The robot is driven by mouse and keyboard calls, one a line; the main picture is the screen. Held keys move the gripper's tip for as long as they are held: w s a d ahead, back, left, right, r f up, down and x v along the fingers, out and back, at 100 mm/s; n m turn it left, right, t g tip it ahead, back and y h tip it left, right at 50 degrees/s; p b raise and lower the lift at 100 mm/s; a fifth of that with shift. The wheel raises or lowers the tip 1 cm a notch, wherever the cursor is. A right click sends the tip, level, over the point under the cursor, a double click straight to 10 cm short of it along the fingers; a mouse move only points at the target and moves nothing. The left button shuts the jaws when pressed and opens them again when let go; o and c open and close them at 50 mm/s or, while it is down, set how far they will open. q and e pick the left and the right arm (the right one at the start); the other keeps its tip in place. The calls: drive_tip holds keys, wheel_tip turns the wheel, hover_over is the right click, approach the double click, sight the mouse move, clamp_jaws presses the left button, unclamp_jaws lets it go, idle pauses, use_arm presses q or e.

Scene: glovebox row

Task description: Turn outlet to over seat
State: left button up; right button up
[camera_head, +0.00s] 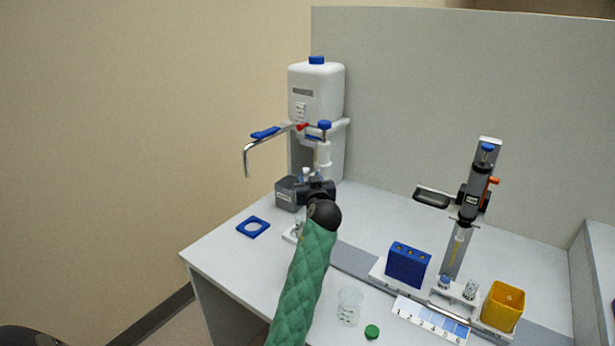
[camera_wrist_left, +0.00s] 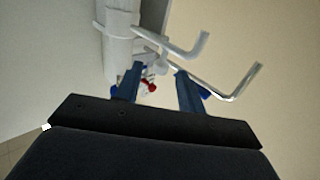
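The outlet (camera_head: 247,157) is a bent metal tube with a blue lever (camera_head: 265,132), on the left of a white dispenser (camera_head: 315,92). Its tip hangs down at the left. A blue square ring (camera_head: 253,227), seemingly the seat, lies on the table below the tip in the picture; I cannot tell if they line up. My left gripper (camera_head: 316,186) is in front of the dispenser's lower part, below the outlet. In the left wrist view its two blue fingers (camera_wrist_left: 158,90) are apart with nothing clearly held; a metal tube (camera_wrist_left: 238,88) shows beyond them. My right gripper is not in view.
A grey box (camera_head: 287,194) stands behind my gripper. To the right are a blue rack (camera_head: 408,264), a syringe stand (camera_head: 470,205), a yellow cup (camera_head: 502,306), a glass beaker (camera_head: 349,306) and a green cap (camera_head: 372,332). A grey partition (camera_head: 430,110) stands behind.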

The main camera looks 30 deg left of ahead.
use_arm(q)
drive_tip(key=v, duration=0.3)
drive_tip(key=shift+s+d, duration=0.1)
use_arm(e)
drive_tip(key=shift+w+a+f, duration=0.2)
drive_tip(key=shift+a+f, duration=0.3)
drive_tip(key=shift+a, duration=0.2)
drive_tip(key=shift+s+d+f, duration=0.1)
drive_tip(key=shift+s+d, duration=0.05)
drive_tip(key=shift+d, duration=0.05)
